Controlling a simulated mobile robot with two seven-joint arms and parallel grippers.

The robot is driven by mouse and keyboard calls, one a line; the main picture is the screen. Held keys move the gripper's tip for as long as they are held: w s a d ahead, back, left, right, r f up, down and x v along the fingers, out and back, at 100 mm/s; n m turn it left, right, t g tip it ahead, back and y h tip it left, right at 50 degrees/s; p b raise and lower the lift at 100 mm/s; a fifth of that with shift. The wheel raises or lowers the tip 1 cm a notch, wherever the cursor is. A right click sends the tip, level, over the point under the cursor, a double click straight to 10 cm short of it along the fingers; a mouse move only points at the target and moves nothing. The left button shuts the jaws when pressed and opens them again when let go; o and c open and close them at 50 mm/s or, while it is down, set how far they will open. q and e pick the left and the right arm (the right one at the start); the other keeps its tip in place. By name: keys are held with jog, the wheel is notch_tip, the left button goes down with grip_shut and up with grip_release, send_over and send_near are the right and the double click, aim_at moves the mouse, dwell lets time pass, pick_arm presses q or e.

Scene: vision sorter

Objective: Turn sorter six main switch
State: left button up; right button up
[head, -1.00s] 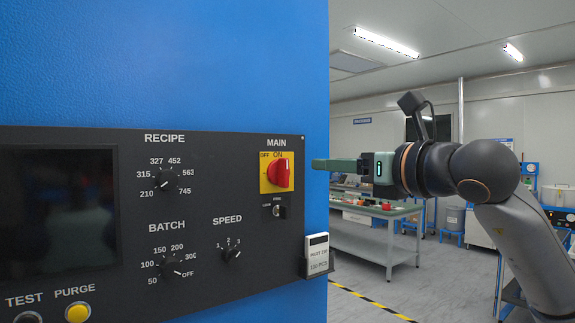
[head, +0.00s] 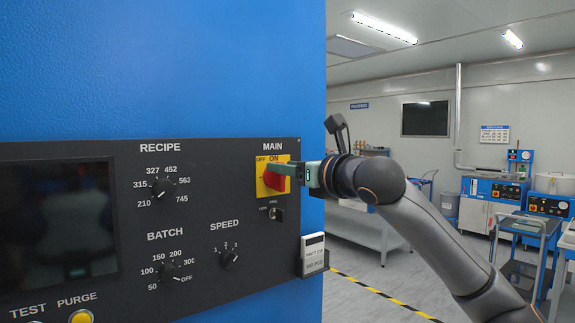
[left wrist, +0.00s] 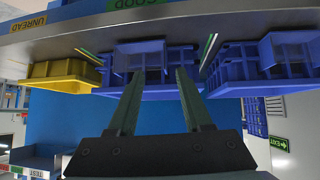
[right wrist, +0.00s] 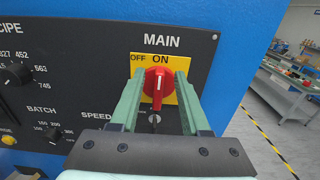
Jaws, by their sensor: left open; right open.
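The main switch is a red rotary knob (right wrist: 158,86) on a yellow plate (right wrist: 140,62) marked OFF at upper left and ON at top. In the right wrist view its grip bar stands about upright, in line with ON. It also shows in the head view (head: 271,179), partly covered by my fingers. My right gripper (right wrist: 160,74) is open, with one finger on each side of the knob; I cannot tell whether either touches it. My left gripper (left wrist: 160,72) is open and empty, away from the panel, facing blue bins.
The black panel (head: 205,210) also carries recipe (head: 162,189), batch (head: 168,272) and speed (head: 229,258) dials and a key switch (head: 276,214) just below the main switch. A card holder (head: 313,255) juts from the panel's lower right. Blue bins (left wrist: 145,65) stand before my left gripper.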

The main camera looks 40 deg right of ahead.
aim_at(267, 178)
grip_shut()
dwell(0.4)
dwell(0.4)
jog(key=n, duration=0.4)
jog(key=a+f+n, duration=0.1)
jog(key=n, duration=0.4)
jog(key=a+n, duration=0.1)
jog(key=n, duration=0.3)
jog(key=shift+w+a+f+n, duration=0.1)
jog(key=shift+f+n, duration=0.15)
jog(key=shift+n, duration=0.15)
jog(key=shift+a+f+n, duration=0.1)
jog(key=shift+f+n, duration=0.1)
jog(key=shift+n, duration=0.85)
jog(key=shift+f+n, duration=0.2)
jog(key=shift+n, duration=0.85)
